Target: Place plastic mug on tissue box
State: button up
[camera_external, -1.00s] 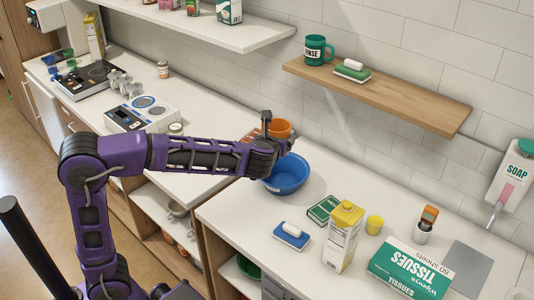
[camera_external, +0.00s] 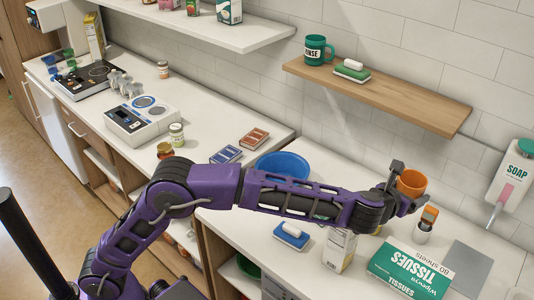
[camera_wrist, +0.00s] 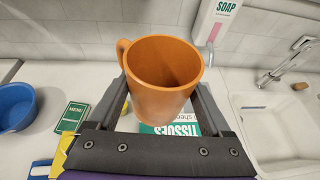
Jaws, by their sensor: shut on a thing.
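The orange plastic mug (camera_external: 411,184) is upright and held in the air by my gripper (camera_external: 406,190). In the wrist view the mug (camera_wrist: 165,78) sits between the two fingers, with its handle to the left. The teal and white tissue box (camera_external: 409,268) lies on the counter, nearer the camera than the mug in the external view. In the wrist view part of the tissue box (camera_wrist: 172,129) shows below and behind the mug, and the mug hides much of it. The mug is apart from the box.
A white and yellow carton (camera_external: 339,250) stands left of the tissue box, partly behind my arm. A small holder with an orange-topped brush (camera_external: 425,228) stands behind the box. A grey mat (camera_external: 468,262) lies to its right. A blue bowl (camera_external: 283,164) and a wooden shelf (camera_external: 375,88) are farther back.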

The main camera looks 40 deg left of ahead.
jog(key=shift+s+d+f, duration=0.1)
jog(key=shift+s+d, duration=0.1)
jog(key=shift+d, duration=0.8)
send_over(390, 262)
notch_tip(390, 262, down, 16)
jog(key=shift+d+f+b, duration=0.1)
jog(key=shift+f+b, duration=0.65)
jog(key=shift+f, duration=1.75)
jog(key=shift+f, duration=0.2)
jog(key=o, duration=1.2)
jog(key=shift+c, duration=0.2)
jog(key=shift+r, duration=0.2)
jog(key=shift+s+r, duration=0.15)
jog(key=shift+s, duration=0.1)
jog(key=v, duration=1.1)
jog(key=shift+s+a, duration=0.15)
jog(key=shift+a, duration=0.05)
